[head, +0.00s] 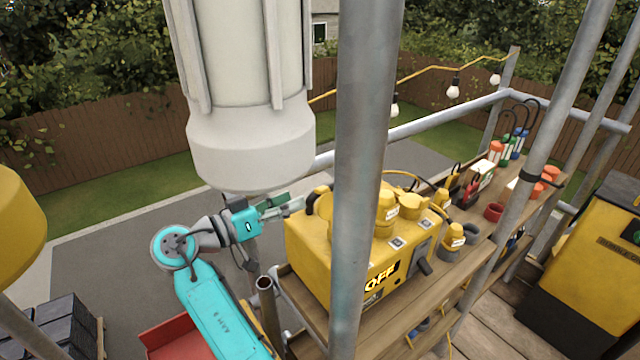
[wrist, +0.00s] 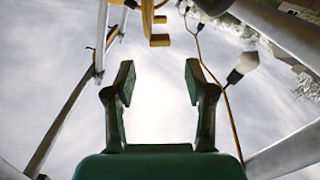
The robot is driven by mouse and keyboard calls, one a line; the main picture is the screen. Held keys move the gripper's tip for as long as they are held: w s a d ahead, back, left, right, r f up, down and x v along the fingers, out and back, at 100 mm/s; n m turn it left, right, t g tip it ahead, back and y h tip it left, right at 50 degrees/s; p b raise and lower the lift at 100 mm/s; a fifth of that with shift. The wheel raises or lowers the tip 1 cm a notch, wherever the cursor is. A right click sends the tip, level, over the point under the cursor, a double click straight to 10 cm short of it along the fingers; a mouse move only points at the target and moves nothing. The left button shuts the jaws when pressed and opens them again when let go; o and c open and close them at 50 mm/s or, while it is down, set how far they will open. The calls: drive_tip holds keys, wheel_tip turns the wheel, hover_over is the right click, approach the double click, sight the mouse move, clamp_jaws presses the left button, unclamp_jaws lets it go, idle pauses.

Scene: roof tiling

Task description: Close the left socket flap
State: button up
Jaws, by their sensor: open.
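A yellow power box (head: 315,250) with an OFF sign stands on the wooden shelf in the head view. Yellow socket covers sit on its top, one raised cover (head: 388,205) partly behind a grey pole. A small yellow part with a black piece (head: 320,203) is at the box's left end. I cannot tell for certain which is the left socket flap. My gripper (head: 288,204) is just left of that end, fingers pointing towards it. In the wrist view my gripper (wrist: 158,82) is open, with only sky between its pads. A yellow part (wrist: 158,22) shows beyond the fingertips.
A thick grey pole (head: 362,150) stands in front of the box. Its right side has a yellow plug (head: 453,238), a red cup (head: 494,211) and cables. A metal rail (head: 440,118) runs behind. A bulb (wrist: 242,66) hangs right of my gripper.

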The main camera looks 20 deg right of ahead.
sight(317, 190)
drive_tip(key=x, duration=0.8)
drive_tip(key=shift+w+d, duration=0.1)
drive_tip(key=shift+d, duration=0.25)
drive_tip(key=shift+f, duration=0.1)
clamp_jaws()
